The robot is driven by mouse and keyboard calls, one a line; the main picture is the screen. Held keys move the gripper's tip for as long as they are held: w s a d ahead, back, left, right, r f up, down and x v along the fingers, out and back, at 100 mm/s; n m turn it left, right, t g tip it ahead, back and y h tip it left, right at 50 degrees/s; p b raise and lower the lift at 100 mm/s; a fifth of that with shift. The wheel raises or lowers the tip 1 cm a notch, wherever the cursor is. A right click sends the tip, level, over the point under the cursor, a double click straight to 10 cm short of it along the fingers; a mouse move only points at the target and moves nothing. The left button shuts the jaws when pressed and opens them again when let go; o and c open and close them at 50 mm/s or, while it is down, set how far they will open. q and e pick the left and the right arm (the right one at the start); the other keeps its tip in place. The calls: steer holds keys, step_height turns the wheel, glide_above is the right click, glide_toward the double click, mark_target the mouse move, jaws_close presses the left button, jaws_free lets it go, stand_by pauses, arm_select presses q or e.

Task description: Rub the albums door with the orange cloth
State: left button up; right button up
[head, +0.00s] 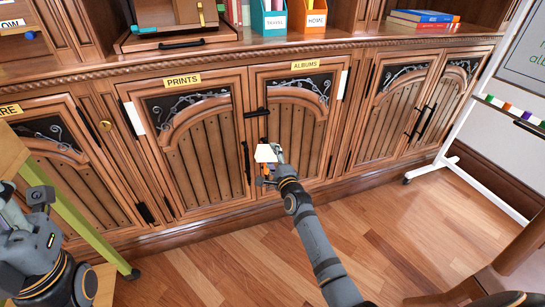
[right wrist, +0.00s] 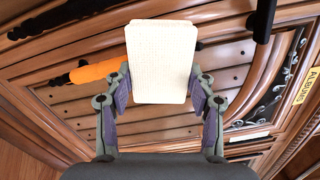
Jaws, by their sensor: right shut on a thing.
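The albums door (head: 305,130) is a brown wooden door with a dark scrollwork panel, under a yellow "ALBUMS" label (head: 305,64). My right gripper (head: 270,158) is in front of its lower left part. It is shut on a cream-white, cloth-textured block (right wrist: 162,60), which hides part of the door. No clearly orange cloth shows in its fingers. A bright orange, rounded piece (right wrist: 97,70) with a dark end lies behind the block in the right wrist view; I cannot tell what it is. My left gripper (head: 28,205) is at the lower left, its fingers unclear.
The prints door (head: 190,140) is just left. Black handles (head: 246,160) stick out between the doors. A white-framed board stand (head: 470,110) is at the right and a green-legged piece (head: 85,225) at the left. Wooden floor (head: 215,265) is open in front.

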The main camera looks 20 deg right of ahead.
steer(key=shift+f+b, duration=0.8)
steer(key=shift+f, duration=0.6)
step_height(320, 180, down, 6)
steer(key=b, duration=0.6)
steer(key=shift+f, duration=0.2)
step_height(320, 180, down, 3)
steer(key=b, duration=0.3)
steer(key=shift+w, duration=0.1)
